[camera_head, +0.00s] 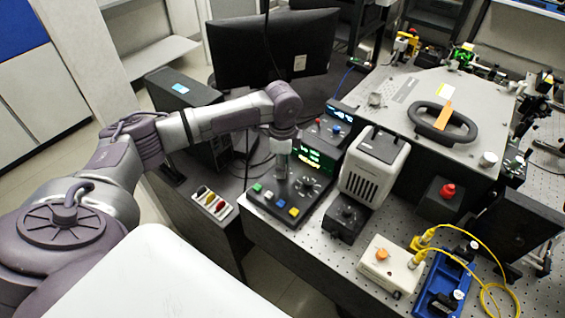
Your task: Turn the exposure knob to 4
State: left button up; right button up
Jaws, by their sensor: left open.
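My left gripper (282,172) points down over the box, to the left of this knob, and is open. Its fingers are small and partly blurred, and I cannot tell if they touch anything. My right gripper is not in view.
A second box with a display (341,113) stands behind. A pale vented unit (373,172) and a small black box with a knob (347,214) stand to the right. A white box with an orange knob (391,264) and yellow cable is at the front. A monitor (272,48) stands behind my arm.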

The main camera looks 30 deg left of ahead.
pick_arm(q)
jog(key=c, duration=0.8)
grip_shut()
jog(key=m+p, duration=0.2)
jog(key=p, duration=0.1)
jog(key=shift+r+m, duration=0.2)
jog(key=shift+m, duration=0.2)
jog(key=m+p, duration=0.1)
jog(key=m, duration=0.2)
jog(key=shift+m+p, duration=0.3)
jog(key=shift+p, duration=0.1)
jog(key=m, duration=0.2)
jog(key=shift+f+m+p, duration=0.1)
jog(key=shift+m+p, duration=0.3)
jog(key=m, duration=0.2)
jog(key=shift+m, duration=0.4)
jog(key=m, duration=0.5)
jog(key=shift+f+m+p, duration=0.1)
jog(key=shift+m+p, duration=0.25)
jog(key=shift+m, duration=0.05)
